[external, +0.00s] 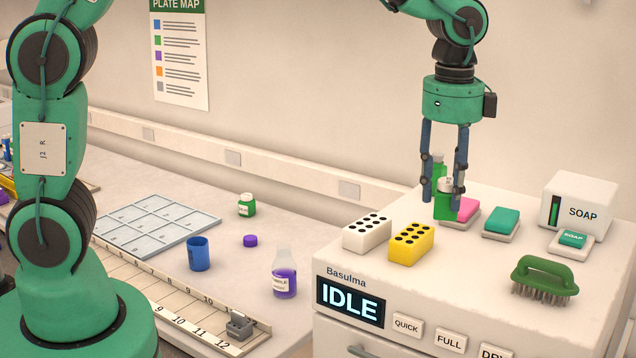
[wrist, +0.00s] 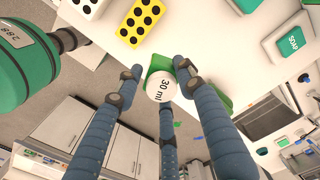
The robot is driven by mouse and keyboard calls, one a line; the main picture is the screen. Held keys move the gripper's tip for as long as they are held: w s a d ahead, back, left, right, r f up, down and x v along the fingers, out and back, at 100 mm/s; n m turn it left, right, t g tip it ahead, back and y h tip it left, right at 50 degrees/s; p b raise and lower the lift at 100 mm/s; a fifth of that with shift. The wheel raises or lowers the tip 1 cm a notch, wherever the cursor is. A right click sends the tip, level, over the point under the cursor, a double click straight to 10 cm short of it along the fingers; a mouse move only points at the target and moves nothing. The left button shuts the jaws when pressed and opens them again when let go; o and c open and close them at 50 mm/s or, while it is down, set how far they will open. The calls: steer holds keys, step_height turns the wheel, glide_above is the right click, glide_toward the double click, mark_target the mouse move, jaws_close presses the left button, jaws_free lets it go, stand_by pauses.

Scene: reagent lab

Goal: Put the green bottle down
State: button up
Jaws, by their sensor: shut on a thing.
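The green bottle (external: 442,208) is upright between the blue fingers of my gripper (external: 443,203), which is shut on it. It is over the white machine top, behind the yellow block and left of the pink sponge. I cannot tell whether its base touches the surface. A second green shape (external: 438,165) shows behind the fingers, partly hidden. In the wrist view, the bottle's white cap (wrist: 162,86), marked 30 ml, sits between the fingers, with green showing around it.
On the machine top (external: 480,285) are a white block (external: 367,233), a yellow block (external: 411,244), a pink sponge (external: 464,209), a teal sponge (external: 502,221), a soap dish (external: 571,246), a soap box (external: 579,204) and a green brush (external: 545,278). The front middle is clear.

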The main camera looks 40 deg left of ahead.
mark_target(444, 220)
steer(key=shift+f, duration=3.15)
steer(key=shift+f, duration=0.1)
steer(key=shift+f, duration=1.75)
steer(key=shift+f, duration=0.2)
steer(key=o, duration=0.8)
steer(key=shift+o, duration=0.2)
steer(key=shift+r, duration=0.1)
step_height(444, 220, up, 12)
steer(key=shift+r, duration=0.1)
